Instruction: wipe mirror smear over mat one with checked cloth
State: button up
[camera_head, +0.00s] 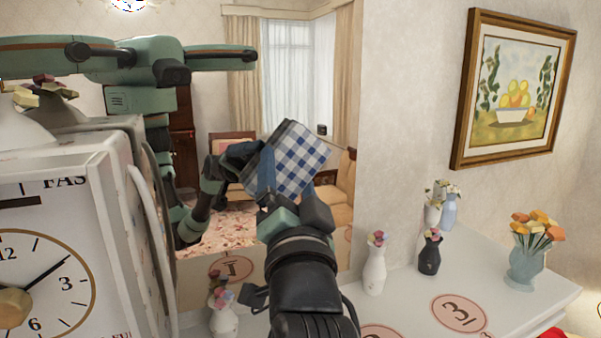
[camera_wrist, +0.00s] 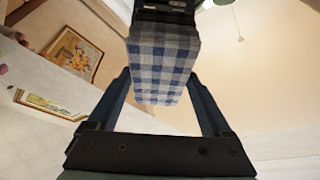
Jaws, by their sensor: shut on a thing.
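The blue-and-white checked cloth (camera_head: 301,160) is held up in front of the mirror (camera_head: 215,222), and it also shows in the wrist view (camera_wrist: 162,62). My gripper (camera_head: 287,197) is shut on it; in the wrist view its two fingers (camera_wrist: 160,82) stand at either side of the cloth. A dark reflected gripper meets the cloth from the far side. I cannot tell whether the cloth touches the glass. A round mat marked 1 (camera_head: 232,269) shows low in the mirror, seemingly as a reflection. No smear can be made out; cloth and arm cover part of the glass.
A mat marked 3 (camera_head: 461,312) lies on the white mantel. A white vase (camera_head: 374,270), a dark vase (camera_head: 429,252) and a blue vase (camera_head: 525,265) stand there. A small flower vase (camera_head: 223,315) is left of my arm. A large clock (camera_head: 40,275) fills the left.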

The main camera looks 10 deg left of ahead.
jog(key=shift+s+a+p, duration=0.2)
jog(key=shift+s+a, duration=0.6)
jog(key=shift+a, duration=0.35)
jog(key=shift+s+a+p, duration=0.25)
jog(key=shift+s+a, duration=0.5)
jog(key=shift+a, duration=0.4)
jog(key=shift+s+a+p, duration=0.2)
jog(key=shift+s+a, duration=0.6)
jog(key=shift+a, duration=0.35)
jog(key=shift+d, duration=0.1)
jog(key=s+d, duration=0.3)
jog(key=s, duration=0.2)
jog(key=shift+d, duration=0.2)
jog(key=shift+s+d, duration=0.45)
jog(key=shift+s, duration=0.15)
jog(key=shift+s+d, duration=0.4)
jog(key=shift+s, duration=0.2)
